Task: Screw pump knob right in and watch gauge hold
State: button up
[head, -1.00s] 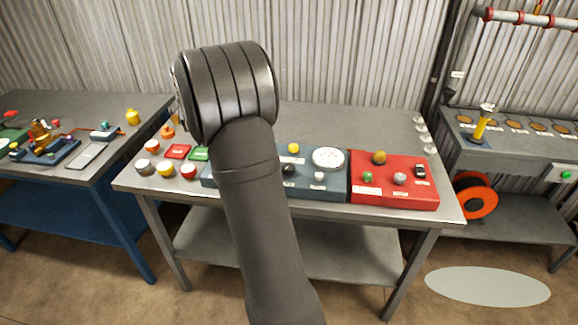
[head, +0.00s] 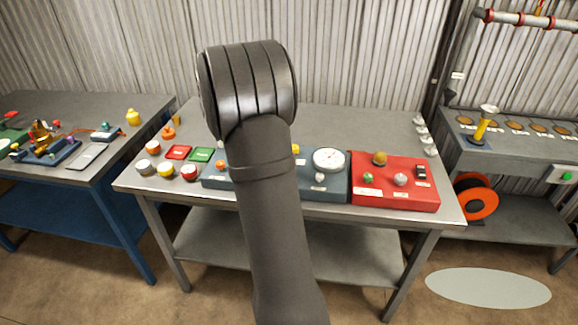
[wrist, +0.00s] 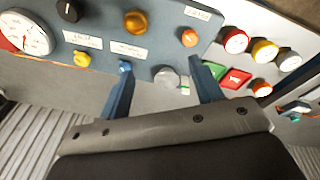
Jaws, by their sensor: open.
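A blue-grey panel (head: 215,182) on the middle bench carries a round white gauge (head: 328,160); my arm hides much of the panel. In the wrist view the gauge (wrist: 25,33) is at the far left. That view also shows a black knob (wrist: 69,10), a large brass-orange knob (wrist: 136,22), a small orange knob (wrist: 189,38) and a yellow knob (wrist: 82,59). The labels are too blurred to read, so I cannot tell which is the pump knob. My gripper (wrist: 160,64) is open, its blue fingers on either side of a grey round knob (wrist: 167,76); contact is unclear.
A red panel (head: 395,195) with knobs stands right of the blue-grey one. Red, yellow and grey-topped round pieces (head: 166,169) and red and green trays (head: 201,154) lie to its left. The bench (head: 300,118) is bare behind the panels.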

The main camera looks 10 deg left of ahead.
jog(key=w+d+r+m+g, duration=0.1)
jog(key=d+r, duration=0.1)
jog(key=d, duration=0.7)
jog(key=w+d+r+g, duration=0.1)
jog(key=w+d+r, duration=0.1)
jog(key=d, duration=0.6)
notch_tip(320, 180, down, 17)
jog(key=shift+s+d+f, duration=0.1)
jog(key=shift+s, duration=0.05)
jog(key=c, duration=1)
